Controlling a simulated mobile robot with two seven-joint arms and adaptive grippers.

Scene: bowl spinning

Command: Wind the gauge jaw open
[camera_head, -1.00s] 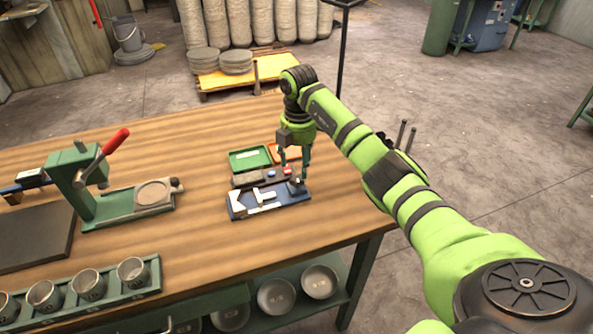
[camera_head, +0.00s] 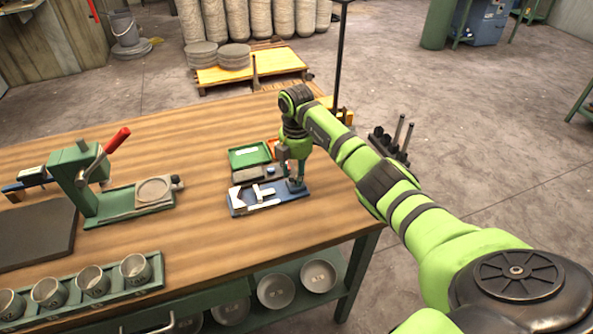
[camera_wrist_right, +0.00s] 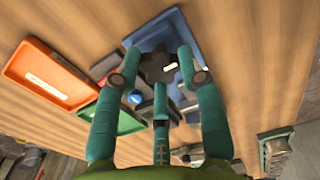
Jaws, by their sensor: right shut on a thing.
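The gauge (camera_head: 240,212) is a flat blue base with pale metal jaw pieces, lying at the right end of the wooden bench. A dark knob (camera_wrist_right: 155,66) stands at the base's right end; the fingers largely hide it in the head view. My right gripper (camera_head: 297,182) points down over this end. In the right wrist view my right gripper (camera_wrist_right: 160,70) has its green fingers around the dark knob, shut on it. The blue base (camera_wrist_right: 150,36) shows beyond the fingertips. I cannot tell how wide the gauge jaw stands. My left gripper is not in view.
A green tray (camera_head: 234,156) and an orange tray (camera_wrist_right: 45,72) lie behind the gauge. A grey block (camera_head: 247,174) sits between trays and gauge. A green lever press (camera_head: 80,180) and a rack of metal cups (camera_head: 72,300) stand to the left. Bare bench lies between press and gauge.

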